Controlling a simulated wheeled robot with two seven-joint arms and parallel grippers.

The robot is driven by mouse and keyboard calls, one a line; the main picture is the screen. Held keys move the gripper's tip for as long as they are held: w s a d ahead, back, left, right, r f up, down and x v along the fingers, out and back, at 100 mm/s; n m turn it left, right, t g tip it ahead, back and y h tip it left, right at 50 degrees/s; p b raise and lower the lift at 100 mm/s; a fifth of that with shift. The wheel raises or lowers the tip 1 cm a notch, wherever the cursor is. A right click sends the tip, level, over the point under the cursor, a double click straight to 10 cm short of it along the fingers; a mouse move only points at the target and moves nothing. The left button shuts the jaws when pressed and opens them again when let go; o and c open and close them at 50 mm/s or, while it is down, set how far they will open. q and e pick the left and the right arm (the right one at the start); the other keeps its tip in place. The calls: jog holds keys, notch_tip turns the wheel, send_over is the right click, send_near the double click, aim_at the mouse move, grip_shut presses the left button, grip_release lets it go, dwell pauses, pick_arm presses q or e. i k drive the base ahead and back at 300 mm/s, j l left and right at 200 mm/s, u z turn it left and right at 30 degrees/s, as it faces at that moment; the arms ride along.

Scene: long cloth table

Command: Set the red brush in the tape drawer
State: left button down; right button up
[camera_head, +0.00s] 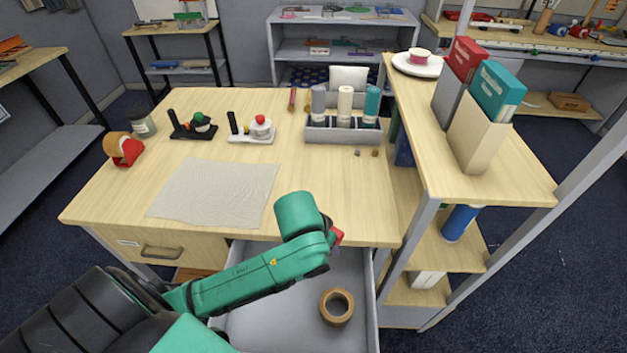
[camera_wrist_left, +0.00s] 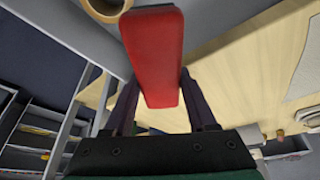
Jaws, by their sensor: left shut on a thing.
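The red brush (camera_wrist_left: 155,50) is between the fingers of my left gripper (camera_wrist_left: 163,100) in the left wrist view. The gripper is shut on it. In the head view only a small red part of the brush (camera_head: 338,235) shows beside my green wrist, which hides the gripper fingers. The open grey drawer (camera_head: 262,325) lies below the table's front edge, and the brush is held above its back part. A brown tape roll (camera_head: 325,315) lies on the drawer floor; it also shows in the left wrist view (camera_wrist_left: 86,6). My right gripper is not in view.
A closed wooden drawer (camera_head: 205,252) is left of the open one. On the table (camera_head: 290,170) are a pale cloth (camera_head: 215,190), a grey rack of bottles (camera_head: 342,135) and a red tape dispenser (camera_head: 125,150). A raised shelf (camera_head: 430,180) stands at right. The drawer floor around the tape is clear.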

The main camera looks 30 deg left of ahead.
aim_at(268, 307)
jog(key=k+u, duration=0.2)
jog(key=u, duration=0.2)
jog(key=k+j+u, duration=0.1)
jog(key=u, duration=0.35)
jog(key=k+j+u, duration=0.2)
jog(key=u, duration=0.2)
jog(key=i+l+u, duration=0.1)
jog(key=l+u, duration=0.2)
jog(key=l, duration=0.8)
jog(key=l+u, duration=0.3)
jog(key=l, duration=0.8)
